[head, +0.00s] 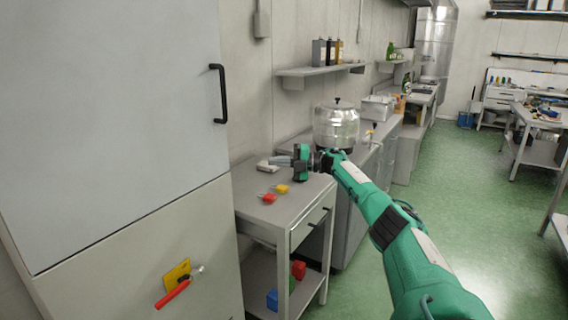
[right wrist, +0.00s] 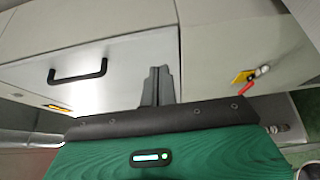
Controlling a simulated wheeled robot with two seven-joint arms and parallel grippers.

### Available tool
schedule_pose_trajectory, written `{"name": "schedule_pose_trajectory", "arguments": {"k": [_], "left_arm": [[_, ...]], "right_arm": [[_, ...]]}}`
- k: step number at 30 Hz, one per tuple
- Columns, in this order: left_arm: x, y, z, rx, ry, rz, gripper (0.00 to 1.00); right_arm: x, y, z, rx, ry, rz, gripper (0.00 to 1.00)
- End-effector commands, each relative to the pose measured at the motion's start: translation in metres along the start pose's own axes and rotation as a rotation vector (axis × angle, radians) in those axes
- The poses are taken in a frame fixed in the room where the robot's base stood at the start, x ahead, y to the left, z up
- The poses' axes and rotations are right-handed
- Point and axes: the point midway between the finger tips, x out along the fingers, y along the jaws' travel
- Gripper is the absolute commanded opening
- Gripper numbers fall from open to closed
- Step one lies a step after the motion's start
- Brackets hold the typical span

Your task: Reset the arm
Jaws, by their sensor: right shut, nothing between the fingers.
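My right arm (head: 400,230), green with dark joints, reaches in from the lower right of the head view. Its gripper (head: 273,161) points left, above the back of a small grey side table (head: 285,215). The right wrist view shows the grey fingers (right wrist: 157,72) together, with nothing between them, and a grey cabinet beyond. My left arm and gripper are not in view.
A tall grey cabinet (head: 120,110) with a black handle (head: 219,93) stands at left. It carries a red lever (head: 172,294) on a yellow plate. Red and yellow pieces lie on the side table. A steel drum (head: 336,128) stands behind.

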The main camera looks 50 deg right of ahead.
Motion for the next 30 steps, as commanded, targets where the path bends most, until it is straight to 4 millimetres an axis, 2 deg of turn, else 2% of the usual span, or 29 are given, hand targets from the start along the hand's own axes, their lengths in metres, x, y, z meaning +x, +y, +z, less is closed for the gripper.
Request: {"name": "schedule_pose_trajectory", "arguments": {"k": [6,12,30], "left_arm": [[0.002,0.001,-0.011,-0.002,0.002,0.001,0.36],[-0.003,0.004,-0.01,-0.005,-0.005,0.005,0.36],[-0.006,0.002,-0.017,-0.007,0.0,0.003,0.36]], "right_arm": [[-0.012,-0.001,0.014,0.001,-0.002,0.003,0.0],[-0.018,-0.001,0.02,0.001,-0.001,0.002,0.0],[-0.022,0.0,0.022,0.002,0.001,0.0,0.0]]}}
